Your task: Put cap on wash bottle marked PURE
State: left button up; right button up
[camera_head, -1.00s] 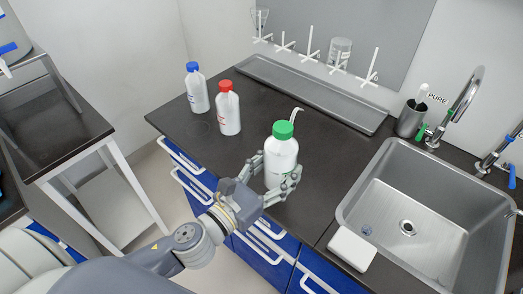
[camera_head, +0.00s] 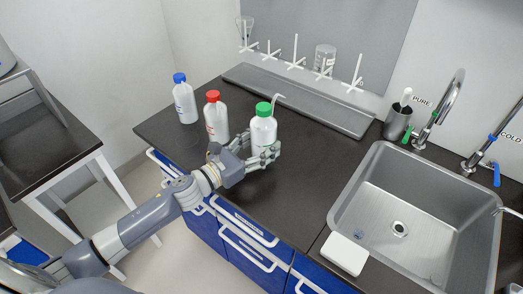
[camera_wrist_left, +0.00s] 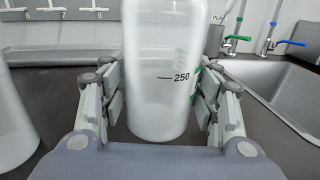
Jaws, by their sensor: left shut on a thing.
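In the left wrist view the bottle (camera_wrist_left: 158,80) sits between both fingers, with a "250" mark and a little green print showing. No readable PURE label shows on it. I cannot tell whether its base touches the counter. The cap appears seated on the bottle. My right gripper is not in view.
A red-capped bottle (camera_head: 216,121) stands close left of the held bottle, and a blue-capped bottle (camera_head: 185,103) further left. A grey trough (camera_head: 300,100) lies at the back. The sink (camera_head: 375,215) is at right, beside a white block (camera_head: 345,253). The counter between is clear.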

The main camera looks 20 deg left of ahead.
pick_arm(q)
jog(key=shift+w+f, duration=0.15)
jog(key=shift+f, duration=1.5)
jog(key=shift+f, duration=0.2)
jog(key=o, duration=0.8)
jog(key=shift+r, duration=0.1)
jog(key=b+v, duration=0.2)
jog(key=v, duration=0.9)
jog(key=shift+b, duration=0.3)
jog(key=shift+s+a, duration=0.25)
jog(key=shift+s, duration=0.3)
